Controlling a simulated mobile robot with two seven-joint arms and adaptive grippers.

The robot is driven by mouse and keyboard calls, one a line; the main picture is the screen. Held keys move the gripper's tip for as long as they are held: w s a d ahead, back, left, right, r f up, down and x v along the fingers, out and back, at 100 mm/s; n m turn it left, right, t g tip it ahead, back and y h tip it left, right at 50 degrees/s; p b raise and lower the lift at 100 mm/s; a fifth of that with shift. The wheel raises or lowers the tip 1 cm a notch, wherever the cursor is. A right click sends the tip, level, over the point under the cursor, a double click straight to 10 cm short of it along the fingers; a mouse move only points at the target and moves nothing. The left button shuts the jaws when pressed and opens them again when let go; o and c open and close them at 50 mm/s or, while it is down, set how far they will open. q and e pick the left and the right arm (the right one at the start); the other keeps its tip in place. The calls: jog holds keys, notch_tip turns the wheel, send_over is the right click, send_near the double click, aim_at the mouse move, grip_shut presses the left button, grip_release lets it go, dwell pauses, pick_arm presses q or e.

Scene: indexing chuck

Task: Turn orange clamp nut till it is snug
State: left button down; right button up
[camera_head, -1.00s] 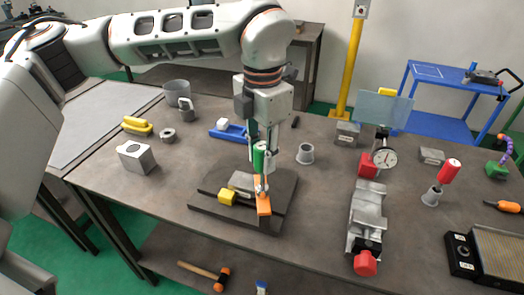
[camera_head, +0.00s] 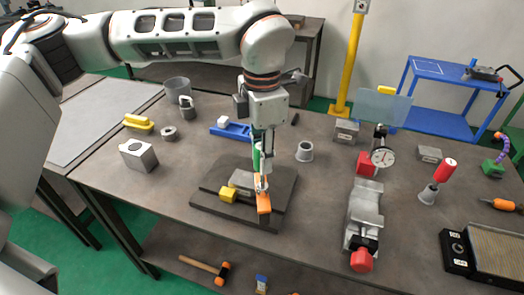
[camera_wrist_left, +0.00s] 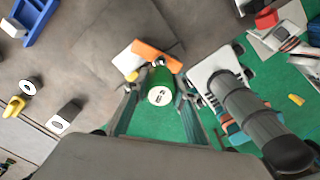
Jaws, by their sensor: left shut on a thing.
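The orange clamp nut (camera_head: 263,200) is a long orange bar at the front of a dark fixture plate (camera_head: 283,202) on the bench. My left gripper (camera_head: 261,185) points down at it, its fingertips shut around the nut's far end. In the left wrist view the orange nut (camera_wrist_left: 155,54) lies just beyond the fingertips. A green cylinder with a pale top (camera_wrist_left: 161,95) stands between the fingers there and hides part of the grip. A grey block and a yellow block (camera_head: 228,195) sit left of the nut. How tight the nut is cannot be seen. My right gripper is out of view.
A grey vise with a red knob (camera_head: 361,259) stands right of the fixture, with a dial gauge (camera_head: 383,157) behind it. A grey cup (camera_head: 305,152) and a blue tray (camera_head: 229,132) stand behind. Bare bench lies between fixture and vise.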

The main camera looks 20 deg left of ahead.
pick_arm(q)
jog(key=shift+m, duration=0.6)
jog(key=m, duration=0.3)
jog(key=shift+m, duration=0.3)
jog(key=m, duration=0.3)
jog(key=shift+p, duration=0.3)
jog(key=shift+m, duration=0.3)
